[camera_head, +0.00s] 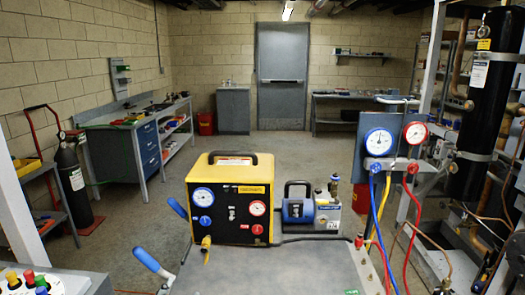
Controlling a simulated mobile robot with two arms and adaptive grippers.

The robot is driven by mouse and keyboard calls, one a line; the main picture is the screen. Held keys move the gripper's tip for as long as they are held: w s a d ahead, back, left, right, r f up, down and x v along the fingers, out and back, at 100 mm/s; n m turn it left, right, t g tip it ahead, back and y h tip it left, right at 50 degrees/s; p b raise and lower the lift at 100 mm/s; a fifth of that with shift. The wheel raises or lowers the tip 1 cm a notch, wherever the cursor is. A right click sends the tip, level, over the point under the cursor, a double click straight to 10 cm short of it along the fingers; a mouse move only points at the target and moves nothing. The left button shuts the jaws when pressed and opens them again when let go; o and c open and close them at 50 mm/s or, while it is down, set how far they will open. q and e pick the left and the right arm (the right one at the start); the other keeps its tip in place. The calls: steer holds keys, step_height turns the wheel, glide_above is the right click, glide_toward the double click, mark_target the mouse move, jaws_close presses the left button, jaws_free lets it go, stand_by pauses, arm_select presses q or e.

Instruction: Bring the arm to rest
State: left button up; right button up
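Neither of my arms and neither of my grippers shows clearly in the head view. A grey cart top (265,270) stands in front of me with two blue-gripped handles (150,262) on its left side. On it stand a yellow and black machine (232,205) with two gauges and a small blue and grey pump (298,211). A gauge manifold with a blue gauge (379,142) and a red gauge (416,133) is mounted at the cart's right, with blue, yellow and red hoses hanging from it.
A metal rack with a tall black cylinder (488,95) and copper pipes stands close on the right. A panel with coloured caps (30,281) is at the lower left. A gas bottle (72,180) and a blue workbench (172,152) stand left. Open floor lies before the door (283,75).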

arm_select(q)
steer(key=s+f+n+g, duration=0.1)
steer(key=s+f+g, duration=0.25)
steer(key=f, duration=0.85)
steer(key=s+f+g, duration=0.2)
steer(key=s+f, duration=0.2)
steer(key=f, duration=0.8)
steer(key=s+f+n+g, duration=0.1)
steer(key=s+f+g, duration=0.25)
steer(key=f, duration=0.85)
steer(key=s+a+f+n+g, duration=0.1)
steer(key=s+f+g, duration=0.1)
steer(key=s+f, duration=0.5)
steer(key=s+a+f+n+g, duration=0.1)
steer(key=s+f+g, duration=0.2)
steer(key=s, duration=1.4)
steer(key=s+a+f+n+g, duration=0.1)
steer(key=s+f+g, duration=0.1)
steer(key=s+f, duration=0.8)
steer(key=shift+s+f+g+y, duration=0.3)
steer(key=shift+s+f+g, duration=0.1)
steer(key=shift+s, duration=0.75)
